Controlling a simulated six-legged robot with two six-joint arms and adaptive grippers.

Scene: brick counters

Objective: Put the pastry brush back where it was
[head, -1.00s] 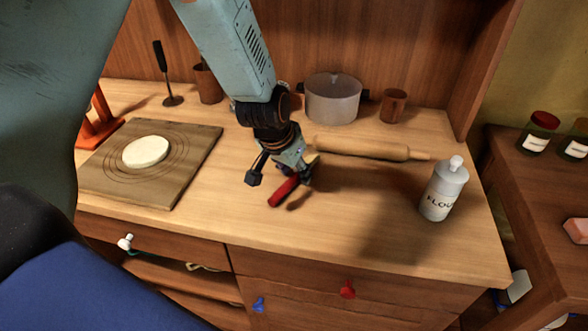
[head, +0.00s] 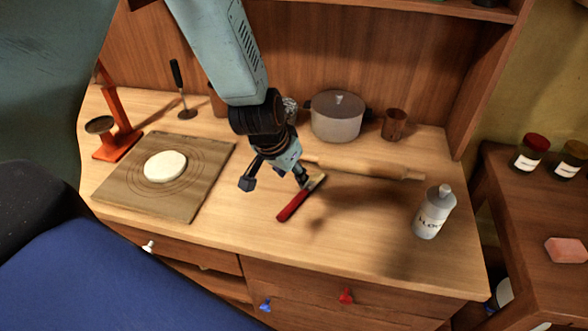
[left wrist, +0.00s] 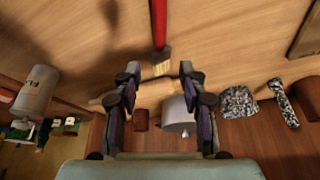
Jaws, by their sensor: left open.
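The pastry brush (head: 299,199) has a red handle and pale bristles. It lies on the wooden counter just in front of the rolling pin (head: 370,168), with its bristle end towards the back right. In the left wrist view the brush (left wrist: 160,30) lies ahead of the fingers, its bristles between and beyond the tips. My left gripper (head: 274,180) is open and empty, close above and beside the brush. In the left wrist view the open fingers (left wrist: 160,80) are apart with nothing held. My right gripper is not in view.
A board with dough (head: 205,195) lies left, beside an orange scale (head: 118,140). A pot (head: 337,117), a brown cup (head: 395,124) and an upright dark-handled utensil (head: 178,78) stand behind. A flour bottle (head: 432,212) stands right. The front middle counter is clear.

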